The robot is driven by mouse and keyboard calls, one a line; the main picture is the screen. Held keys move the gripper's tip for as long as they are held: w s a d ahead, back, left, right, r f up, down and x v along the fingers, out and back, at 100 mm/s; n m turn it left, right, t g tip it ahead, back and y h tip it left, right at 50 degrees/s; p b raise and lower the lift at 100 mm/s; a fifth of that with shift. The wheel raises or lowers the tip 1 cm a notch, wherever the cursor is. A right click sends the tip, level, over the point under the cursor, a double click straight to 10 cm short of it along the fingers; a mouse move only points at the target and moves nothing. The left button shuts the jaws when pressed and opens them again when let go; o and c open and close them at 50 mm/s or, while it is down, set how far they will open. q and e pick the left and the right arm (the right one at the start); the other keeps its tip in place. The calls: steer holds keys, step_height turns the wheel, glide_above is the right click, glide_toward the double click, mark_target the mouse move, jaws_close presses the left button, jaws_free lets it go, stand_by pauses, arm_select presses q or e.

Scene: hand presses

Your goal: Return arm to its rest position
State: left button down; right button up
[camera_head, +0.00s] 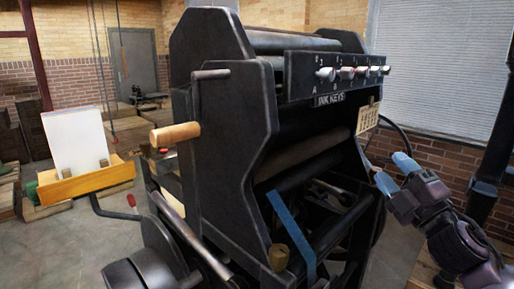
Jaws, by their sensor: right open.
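My right gripper (395,173) is at the right of the view, its two blue fingertips spread apart with nothing between them. It is beside the right side of the black hand press (222,140), close to the frame; I cannot tell whether it touches it. My right arm comes in from the lower right. My left gripper and arm are not in view. The press carries a row of ink keys (347,73) above an "INK KEYS" label, and a wooden handle (175,134) on its left side.
A wooden feed tray (85,183) with white paper (75,140) stands at the left. A blue strap (292,232) crosses the lower press. A small tag (367,118) hangs near the right gripper. A dark post (491,140) stands at the far right, before a brick wall.

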steer(key=s+d+f+m+g+h, duration=0.15)
steer(key=s+f+m+h, duration=0.4)
steer(key=f, duration=0.75)
steer(key=s+f+m+g+h, duration=0.25)
steer(key=f+m, duration=0.55)
steer(key=f, duration=0.4)
steer(key=s+a+f+m+g+h+p, duration=0.1)
steer(key=s+f+m+g, duration=0.5)
steer(key=s+f, duration=1.2)
steer(key=s, duration=0.4)
steer(key=shift+a+f+m+p, duration=0.15)
steer(key=shift+f+m+p, duration=0.2)
steer(key=shift+p, duration=0.05)
